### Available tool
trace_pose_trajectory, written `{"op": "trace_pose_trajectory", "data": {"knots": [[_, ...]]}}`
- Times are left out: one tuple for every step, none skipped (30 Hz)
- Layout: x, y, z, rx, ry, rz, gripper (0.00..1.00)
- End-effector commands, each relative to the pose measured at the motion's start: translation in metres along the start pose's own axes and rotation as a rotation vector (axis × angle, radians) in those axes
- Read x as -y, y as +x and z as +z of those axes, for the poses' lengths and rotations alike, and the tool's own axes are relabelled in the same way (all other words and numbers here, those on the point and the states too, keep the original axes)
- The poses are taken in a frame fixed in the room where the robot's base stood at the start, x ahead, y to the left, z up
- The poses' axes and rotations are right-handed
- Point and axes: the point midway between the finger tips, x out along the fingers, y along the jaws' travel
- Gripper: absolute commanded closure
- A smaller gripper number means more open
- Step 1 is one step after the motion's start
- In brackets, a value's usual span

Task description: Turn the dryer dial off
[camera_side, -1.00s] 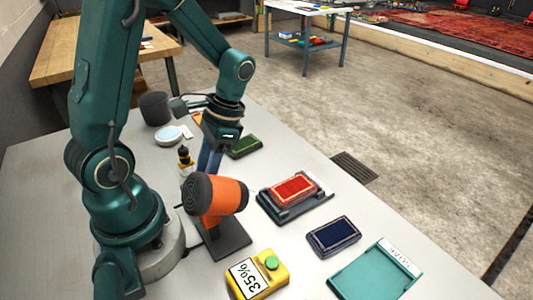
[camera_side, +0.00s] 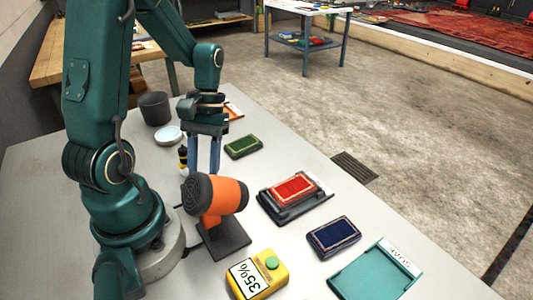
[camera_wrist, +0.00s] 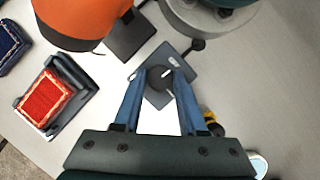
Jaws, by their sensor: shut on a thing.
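The dryer dial (camera_wrist: 155,80) is a dark round knob with a pale mark, on a grey plate (camera_wrist: 180,62) in the wrist view. My gripper (camera_wrist: 161,75) has its blue fingers on either side of the knob and is shut on it. The orange dryer (camera_side: 229,195) with a dark grey end stands on a dark base in the side view and shows at the top left of the wrist view (camera_wrist: 82,14). In the side view my gripper (camera_side: 204,172) points down behind the dryer; the dial and fingertips are hidden there.
The red rug sample (camera_side: 294,188) lies on a dark tray, with the blue sample (camera_side: 334,236) and green sample (camera_side: 243,146) nearby. A yellow box marked 35% (camera_side: 257,275), a teal tray (camera_side: 375,275), a small yellow-and-black bottle (camera_side: 183,158) and a dark cup (camera_side: 155,108) stand around.

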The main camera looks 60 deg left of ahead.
Motion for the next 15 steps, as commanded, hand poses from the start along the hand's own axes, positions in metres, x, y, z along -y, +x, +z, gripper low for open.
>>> {"op": "trace_pose_trajectory", "data": {"knots": [[0.0002,-0.0003,0.0002,0.0,-0.019,0.009,1.0],[0.0002,-0.0003,0.0002,0.0,-0.028,0.012,1.0],[0.0002,-0.0003,0.0002,0.0,-0.039,0.016,1.0],[0.0002,-0.0003,0.0001,0.0,-0.046,0.019,1.0],[0.0002,-0.0003,0.0001,-0.001,-0.052,0.022,1.0],[0.0002,-0.0003,0.0,-0.001,-0.058,0.025,1.0],[0.0002,-0.0003,0.0,-0.001,-0.062,0.027,1.0],[0.0002,-0.0003,-0.0001,-0.001,-0.066,0.028,1.0],[0.0002,-0.0003,-0.0001,-0.001,-0.069,0.03,1.0],[0.0002,-0.0003,-0.0001,-0.001,-0.072,0.031,1.0],[0.0002,-0.0003,-0.0001,-0.001,-0.073,0.031,1.0],[0.0002,-0.0003,-0.0001,-0.001,-0.075,0.032,1.0],[0.0002,-0.0003,-0.0001,-0.001,-0.075,0.032,1.0],[0.0002,-0.0002,-0.0001,-0.001,-0.076,0.032,1.0],[0.0002,-0.0002,-0.0001,-0.001,-0.076,0.032,1.0]]}}
